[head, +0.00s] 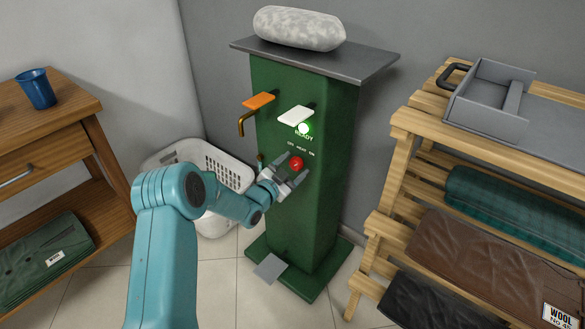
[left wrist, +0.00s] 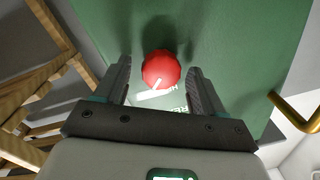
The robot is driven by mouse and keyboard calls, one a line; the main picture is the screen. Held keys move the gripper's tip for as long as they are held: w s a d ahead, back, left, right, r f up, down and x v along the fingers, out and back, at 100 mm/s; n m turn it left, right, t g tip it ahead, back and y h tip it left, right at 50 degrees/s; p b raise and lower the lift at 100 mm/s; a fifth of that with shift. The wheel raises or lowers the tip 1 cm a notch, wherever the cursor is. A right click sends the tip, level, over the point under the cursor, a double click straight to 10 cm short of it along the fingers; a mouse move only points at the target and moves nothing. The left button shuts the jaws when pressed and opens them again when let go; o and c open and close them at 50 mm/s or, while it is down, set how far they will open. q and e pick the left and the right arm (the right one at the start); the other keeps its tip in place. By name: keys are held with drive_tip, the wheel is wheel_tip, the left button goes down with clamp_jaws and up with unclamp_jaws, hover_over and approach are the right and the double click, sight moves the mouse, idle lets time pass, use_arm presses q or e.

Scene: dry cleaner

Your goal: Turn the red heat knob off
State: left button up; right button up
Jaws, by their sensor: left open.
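The red heat knob (head: 297,162) is on the front of a green press column (head: 300,215), below small white lettering that reads OFF, HEAT, ON. My left gripper (head: 291,169) is at the knob with its fingers open. In the left wrist view the knob (left wrist: 160,66) sits between the two spread fingers, with a visible gap on each side. A white pointer line on the knob runs toward its lower left edge in that view. The lettering beside the knob is partly hidden there. My right gripper is not in view.
A white laundry basket (head: 222,164) stands left of the column. A wooden rack (head: 397,175) stands right.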

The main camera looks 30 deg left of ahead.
use_arm(q)
drive_tip(key=c, duration=1.1)
drive_tip(key=shift+o, duration=0.2)
